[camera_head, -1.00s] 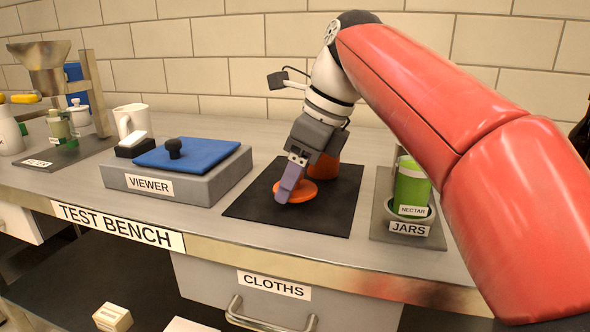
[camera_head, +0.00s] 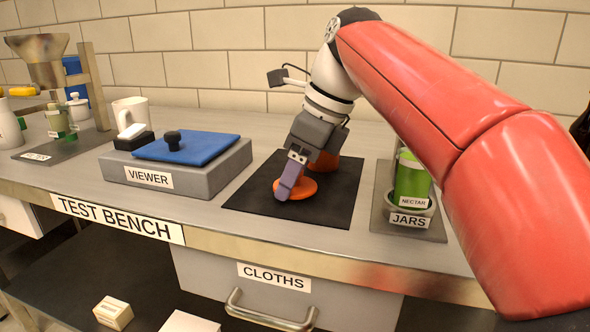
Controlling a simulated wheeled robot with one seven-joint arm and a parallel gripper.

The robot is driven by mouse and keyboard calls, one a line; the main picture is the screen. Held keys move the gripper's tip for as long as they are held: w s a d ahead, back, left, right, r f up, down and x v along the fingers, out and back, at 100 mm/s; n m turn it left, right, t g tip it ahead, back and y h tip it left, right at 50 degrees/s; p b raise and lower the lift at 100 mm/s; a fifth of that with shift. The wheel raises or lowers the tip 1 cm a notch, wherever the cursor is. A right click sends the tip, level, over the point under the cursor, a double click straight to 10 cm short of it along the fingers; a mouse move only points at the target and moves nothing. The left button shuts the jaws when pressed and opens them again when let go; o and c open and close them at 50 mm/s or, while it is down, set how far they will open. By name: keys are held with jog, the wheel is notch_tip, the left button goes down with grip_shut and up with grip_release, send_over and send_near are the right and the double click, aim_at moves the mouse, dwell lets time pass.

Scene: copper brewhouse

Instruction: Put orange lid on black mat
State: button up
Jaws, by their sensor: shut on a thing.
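The orange lid (camera_head: 304,188) is a flat orange disc low over the front middle of the black mat (camera_head: 322,215); I cannot tell whether it touches the mat. My gripper (camera_head: 284,190) points down at the lid's left side and is shut on it. The purple-grey finger hides part of the lid. Another orange thing (camera_head: 350,165) stands on the mat just behind, partly hidden by my gripper.
A grey viewer box (camera_head: 220,172) with a blue top and black knob stands left of the mat. A green nectar jar (camera_head: 411,180) stands in a grey jars holder (camera_head: 437,226) on the right. A white mug (camera_head: 128,112) is at the back left.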

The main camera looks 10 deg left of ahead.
aim_at(307, 186)
jog(key=o, duration=0.6)
jog(key=shift+o, duration=0.5)
jog(key=o, duration=0.5)
jog(key=shift+r, duration=0.1)
jog(key=p+v, duration=0.5)
jog(key=shift+r, duration=0.1)
jog(key=shift+p+v, duration=0.4)
jog(key=shift+v, duration=0.95)
